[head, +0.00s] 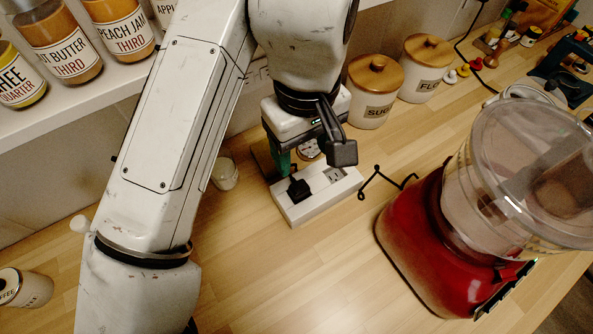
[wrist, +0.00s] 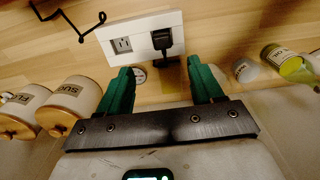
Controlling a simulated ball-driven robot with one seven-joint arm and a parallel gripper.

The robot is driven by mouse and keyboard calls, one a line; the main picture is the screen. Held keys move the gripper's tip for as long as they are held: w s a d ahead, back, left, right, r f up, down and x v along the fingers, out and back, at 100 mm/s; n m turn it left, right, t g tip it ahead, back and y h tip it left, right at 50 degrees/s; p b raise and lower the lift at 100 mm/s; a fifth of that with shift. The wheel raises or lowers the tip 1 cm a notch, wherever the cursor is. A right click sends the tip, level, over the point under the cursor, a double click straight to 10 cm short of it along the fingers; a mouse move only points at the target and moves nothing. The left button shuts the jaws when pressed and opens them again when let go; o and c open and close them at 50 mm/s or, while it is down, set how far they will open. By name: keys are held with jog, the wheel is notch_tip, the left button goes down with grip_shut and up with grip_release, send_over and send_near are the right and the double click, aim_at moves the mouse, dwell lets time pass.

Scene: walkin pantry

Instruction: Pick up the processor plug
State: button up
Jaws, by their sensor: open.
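A black plug (head: 298,188) sits in one socket of a white two-socket outlet block (head: 325,203) on the wooden counter. The wrist view shows the plug (wrist: 163,42) in the right socket, with the left one empty. The red food processor (head: 425,240) stands to the right in the head view. A bent black cord (head: 385,181) lies between it and the block; its link to the plug cannot be made out. My gripper (head: 283,160) is above the back of the block. In the wrist view my gripper (wrist: 163,82) is open, with green fingers spread and the plug ahead, between their lines, untouched.
Sugar (head: 375,92) and flour (head: 425,68) canisters stand behind the block. A small white cup (head: 224,174) stands to its left. A shelf with labelled jars (head: 60,40) is at upper left. The counter in front of the block is clear.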

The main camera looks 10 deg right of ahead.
send_over(299, 186)
jog(key=f, duration=0.6)
jog(key=shift+s+d+f, duration=0.15)
jog(key=shift+s+d, duration=0.05)
jog(key=shift+d, duration=0.05)
jog(key=shift+w+a+f, duration=0.1)
jog(key=shift+a+f, duration=0.05)
jog(key=shift+f, duration=1.1)
jog(key=shift+w+a+f, duration=0.1)
jog(key=shift+f, duration=1.15)
jog(key=c, duration=1.1)
jog(key=shift+c, duration=0.2)
jog(key=shift+r, duration=0.1)
